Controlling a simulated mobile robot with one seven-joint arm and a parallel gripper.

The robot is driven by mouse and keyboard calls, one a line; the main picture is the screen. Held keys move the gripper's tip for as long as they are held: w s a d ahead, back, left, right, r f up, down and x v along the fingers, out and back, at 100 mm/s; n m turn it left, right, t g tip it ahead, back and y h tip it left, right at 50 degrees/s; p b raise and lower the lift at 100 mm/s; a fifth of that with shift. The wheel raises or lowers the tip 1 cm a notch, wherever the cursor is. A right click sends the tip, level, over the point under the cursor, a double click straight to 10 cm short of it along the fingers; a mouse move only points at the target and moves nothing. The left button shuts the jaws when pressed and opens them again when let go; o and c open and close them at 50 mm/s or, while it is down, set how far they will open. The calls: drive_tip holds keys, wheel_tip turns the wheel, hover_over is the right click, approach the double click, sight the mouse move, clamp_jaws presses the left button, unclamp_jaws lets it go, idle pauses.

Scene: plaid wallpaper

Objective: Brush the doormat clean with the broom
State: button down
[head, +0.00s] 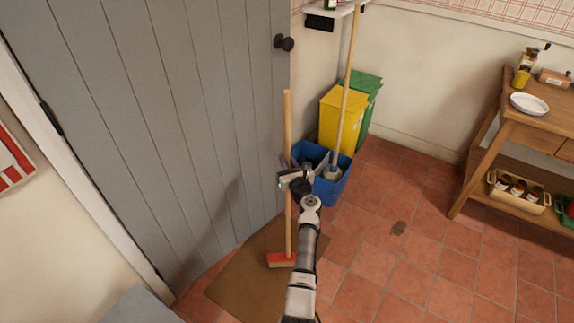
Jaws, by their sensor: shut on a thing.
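The broom has a long pale wooden handle (288,125) and a red head (281,260). It stands nearly upright in the head view. My gripper (286,181) is shut on the broom's handle around its middle. The broom's head is over the brown doormat (238,277), near its middle; I cannot tell whether the bristles touch it. The doormat lies on the floor in front of the grey door. My arm hides part of the doormat's right side. Any dirt on the mat is too small to tell.
A blue bin (331,190) with a mop (347,90) stands just behind my gripper, before yellow (342,118) and green (368,90) bins. The grey door (160,110) is at left. A wooden table (535,115) stands at right.

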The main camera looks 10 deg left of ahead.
sight(289, 153)
drive_tip(key=shift+r+p, duration=2.1)
drive_tip(key=shift+r, duration=0.7)
drive_tip(key=shift+s+d+f, duration=0.35)
drive_tip(key=s+d+f+m+h, duration=0.1)
drive_tip(key=s+d, duration=0.5)
drive_tip(key=s, duration=0.4)
drive_tip(key=s+d+f+m+t+h, duration=0.1)
drive_tip(key=s+d+f+h, duration=0.1)
drive_tip(key=s+d, duration=0.4)
drive_tip(key=shift+a+f+v, duration=0.3)
drive_tip(key=shift+a+v, duration=0.05)
drive_tip(key=shift+v, duration=1.9)
